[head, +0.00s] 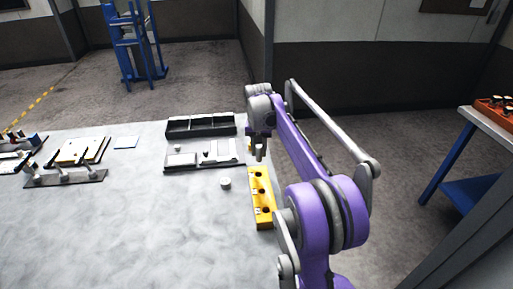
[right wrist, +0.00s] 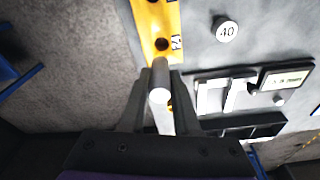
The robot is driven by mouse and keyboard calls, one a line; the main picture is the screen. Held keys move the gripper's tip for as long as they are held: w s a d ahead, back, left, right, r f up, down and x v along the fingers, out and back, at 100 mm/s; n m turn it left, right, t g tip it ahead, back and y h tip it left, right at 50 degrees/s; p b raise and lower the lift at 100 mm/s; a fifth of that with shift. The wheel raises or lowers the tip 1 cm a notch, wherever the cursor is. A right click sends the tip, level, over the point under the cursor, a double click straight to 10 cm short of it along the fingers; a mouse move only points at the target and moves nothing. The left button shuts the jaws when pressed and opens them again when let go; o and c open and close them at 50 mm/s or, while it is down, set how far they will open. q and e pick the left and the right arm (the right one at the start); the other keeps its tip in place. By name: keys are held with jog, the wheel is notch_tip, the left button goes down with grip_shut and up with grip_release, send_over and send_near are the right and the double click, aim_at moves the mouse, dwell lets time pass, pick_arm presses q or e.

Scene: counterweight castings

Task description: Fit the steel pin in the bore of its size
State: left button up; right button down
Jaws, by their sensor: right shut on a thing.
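The steel pin (right wrist: 160,80) is a grey cylinder held between the fingers of my right gripper (right wrist: 154,110). In the head view my right gripper (head: 259,147) points down, with the pin (head: 259,153) hanging below it, above the far end of a yellow block (head: 255,203). The block has several dark round bores in a row. In the right wrist view the yellow block (right wrist: 146,22) shows a dark bore just past the pin's far end, beside a small label that is hard to read. The pin appears outside the bore. My left gripper is out of view.
A round grey weight marked 40 (right wrist: 226,30) stands beside the block, also in the head view (head: 225,184). A black tray (head: 201,126) and a panel with small parts (head: 181,160) lie beyond. Fixtures (head: 65,178) sit at the left. The table's middle is clear.

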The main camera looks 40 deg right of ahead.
aim_at(258, 161)
jog(key=shift+w+f, duration=0.1)
jog(key=shift+f, duration=0.5)
notch_tip(258, 161, down, 2)
jog(key=shift+f+b, duration=0.1)
jog(key=shift+b, duration=0.6)
jog(key=shift+f+b, duration=0.5)
jog(key=shift+f, duration=0.7)
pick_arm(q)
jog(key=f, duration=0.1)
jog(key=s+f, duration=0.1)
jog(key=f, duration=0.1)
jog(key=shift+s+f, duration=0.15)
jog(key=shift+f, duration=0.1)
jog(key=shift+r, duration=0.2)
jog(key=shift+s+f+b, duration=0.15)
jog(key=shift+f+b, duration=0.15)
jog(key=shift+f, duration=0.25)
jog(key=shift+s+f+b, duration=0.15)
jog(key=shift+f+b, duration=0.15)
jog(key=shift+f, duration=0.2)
pick_arm(e)
jog(key=shift+f, duration=1.6)
jog(key=c, duration=0.6)
grip_release()
